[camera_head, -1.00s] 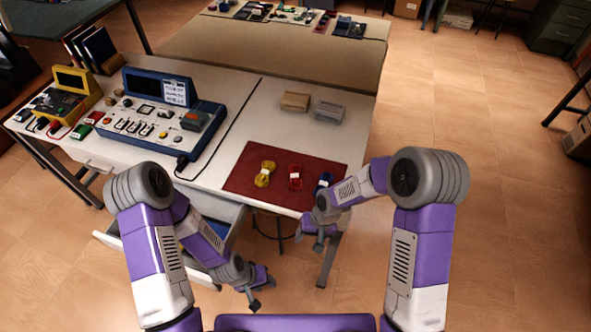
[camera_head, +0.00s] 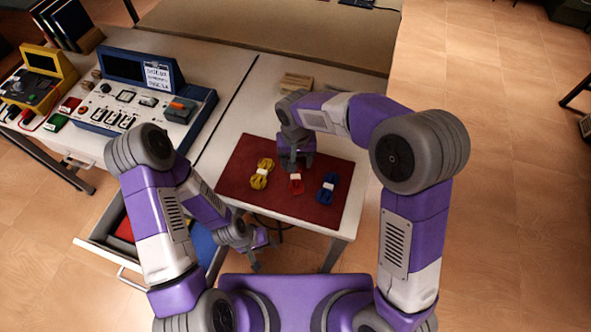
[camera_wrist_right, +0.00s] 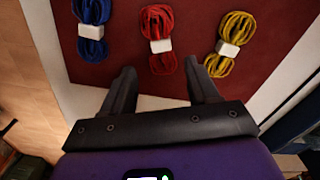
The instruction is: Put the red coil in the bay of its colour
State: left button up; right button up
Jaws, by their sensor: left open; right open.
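The red coil (camera_head: 296,185), with a white band, lies on the dark red mat (camera_head: 245,190) between the yellow coil (camera_head: 262,172) and the blue coil (camera_head: 327,189). My right gripper (camera_head: 293,163) is open and empty over the mat, just behind the red coil. In the right wrist view the red coil (camera_wrist_right: 158,38) lies just beyond and between the open fingers (camera_wrist_right: 160,74). An open drawer (camera_head: 97,240) under the table shows a red bay (camera_head: 126,229) and a blue bay (camera_head: 205,246); my left arm hides its middle. My left gripper (camera_head: 257,248) is open and empty beside the drawer.
A blue console (camera_head: 140,98) and a yellow instrument (camera_head: 42,88) stand on the table's left side. A tan block (camera_head: 296,83) sits behind the mat, close to my right arm. The mat's bare right edge lies near the table edge.

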aim_at(295, 176)
jog(key=shift+s+f, duration=0.35)
jog(key=shift+f, duration=0.15)
jog(key=shift+s+f, duration=0.15)
jog(key=shift+f, duration=0.1)
notch_tip(295, 176, down, 5)
jog(key=shift+a+r+b, duration=0.1)
jog(key=shift+r+b, duration=0.05)
jog(key=shift+b, duration=0.75)
pick_arm(q)
jog(key=shift+s+f, duration=0.3)
jog(key=shift+f, duration=0.65)
pick_arm(e)
jog(key=shift+r, duration=0.1)
grip_shut()
